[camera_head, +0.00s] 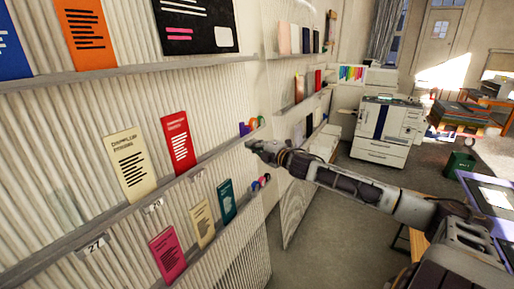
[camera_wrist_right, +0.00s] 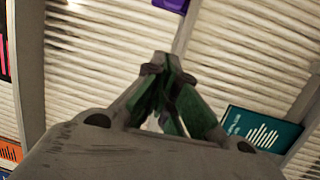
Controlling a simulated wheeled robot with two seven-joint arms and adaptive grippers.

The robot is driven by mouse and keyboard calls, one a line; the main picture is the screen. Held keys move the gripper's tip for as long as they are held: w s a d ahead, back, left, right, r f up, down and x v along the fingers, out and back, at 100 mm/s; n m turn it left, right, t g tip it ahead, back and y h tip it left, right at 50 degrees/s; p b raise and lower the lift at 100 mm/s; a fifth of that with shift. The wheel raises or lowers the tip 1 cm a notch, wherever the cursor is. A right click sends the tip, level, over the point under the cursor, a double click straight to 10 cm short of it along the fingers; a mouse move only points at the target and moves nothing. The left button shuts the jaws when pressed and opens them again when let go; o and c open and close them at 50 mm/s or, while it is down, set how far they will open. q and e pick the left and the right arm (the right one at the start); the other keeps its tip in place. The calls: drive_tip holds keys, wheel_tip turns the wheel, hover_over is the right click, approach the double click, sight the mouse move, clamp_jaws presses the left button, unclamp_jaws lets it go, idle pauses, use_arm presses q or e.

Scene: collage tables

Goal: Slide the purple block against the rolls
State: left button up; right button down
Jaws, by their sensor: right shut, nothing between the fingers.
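The purple block (camera_head: 244,129) stands on the middle wall shelf near its far end. The rolls (camera_head: 255,123), with orange and green ends, sit just beyond it on the same shelf. Whether the block touches them I cannot tell. My right gripper (camera_head: 251,146) is shut and empty, just in front of and below the block. In the right wrist view, the fingertips (camera_wrist_right: 160,62) meet with green pads, and the purple block (camera_wrist_right: 172,5) shows at the top edge, apart from them. The rolls are not visible there. My left gripper is not in view.
A red booklet (camera_head: 178,143) and a cream booklet (camera_head: 128,167) lean on the same shelf. The lower shelf holds pink, cream and teal booklets (camera_head: 227,201) and small coloured rolls (camera_head: 261,182). A printer (camera_head: 383,130) stands behind; the floor (camera_head: 325,235) below my arm is clear.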

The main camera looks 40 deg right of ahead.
drive_tip(key=shift+s+d, duration=0.15)
drive_tip(key=shift+s, duration=0.8)
drive_tip(key=shift+d+m, duration=0.15)
drive_tip(key=shift+m, duration=0.55)
